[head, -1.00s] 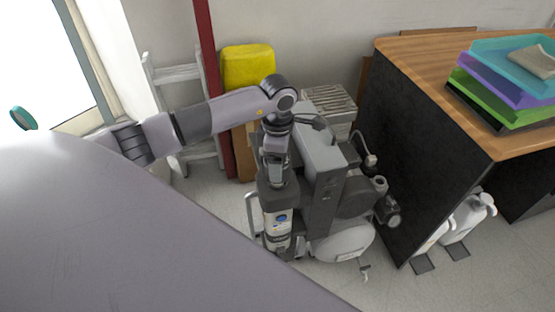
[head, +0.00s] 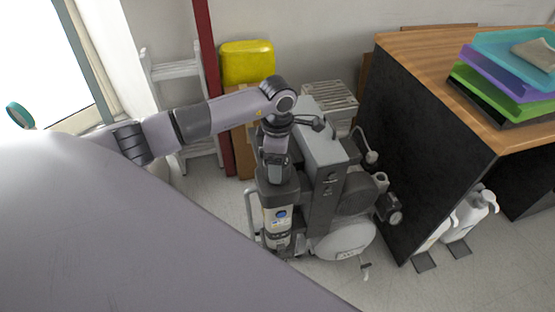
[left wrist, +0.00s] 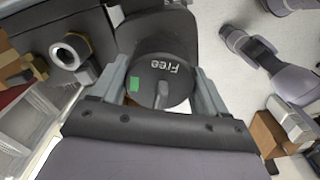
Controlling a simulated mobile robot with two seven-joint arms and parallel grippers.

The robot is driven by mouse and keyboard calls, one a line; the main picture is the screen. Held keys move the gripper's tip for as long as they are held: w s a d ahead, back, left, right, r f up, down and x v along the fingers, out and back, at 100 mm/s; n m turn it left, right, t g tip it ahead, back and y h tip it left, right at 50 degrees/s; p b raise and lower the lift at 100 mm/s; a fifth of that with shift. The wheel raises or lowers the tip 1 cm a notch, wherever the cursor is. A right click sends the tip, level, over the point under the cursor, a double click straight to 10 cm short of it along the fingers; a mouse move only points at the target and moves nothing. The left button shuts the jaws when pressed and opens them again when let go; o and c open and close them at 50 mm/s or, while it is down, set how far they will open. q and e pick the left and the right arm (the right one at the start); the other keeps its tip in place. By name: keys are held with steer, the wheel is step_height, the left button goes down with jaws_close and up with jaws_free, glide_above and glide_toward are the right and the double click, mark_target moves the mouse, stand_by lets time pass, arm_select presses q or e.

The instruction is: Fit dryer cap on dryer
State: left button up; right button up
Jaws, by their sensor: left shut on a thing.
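The dryer cap (left wrist: 160,75) is a dark round piece with the word "Free" and a green mark on its face, seen in the left wrist view. My left gripper (left wrist: 162,92) is shut on it, one finger on each side. In the head view the left gripper (head: 277,172) points down over the dryer (head: 279,225), an upright column with a pale label and a blue spot on the compressor's near left side. The cap is right at the dryer's dark top. I cannot tell if it is seated.
The grey compressor housing (head: 320,145) stands close to the right of the gripper, with a gauge and hoses beyond. A dark-sided desk (head: 430,150) with stacked trays (head: 505,75) is at right. A white ladder (head: 175,70) and a yellow container (head: 247,62) stand behind.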

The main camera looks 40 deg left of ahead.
arm_select(q)
steer(key=shift+f+b, duration=0.5)
steer(key=shift+f, duration=0.2)
steer(key=o, duration=1.1)
steer(key=shift+r, duration=3.65)
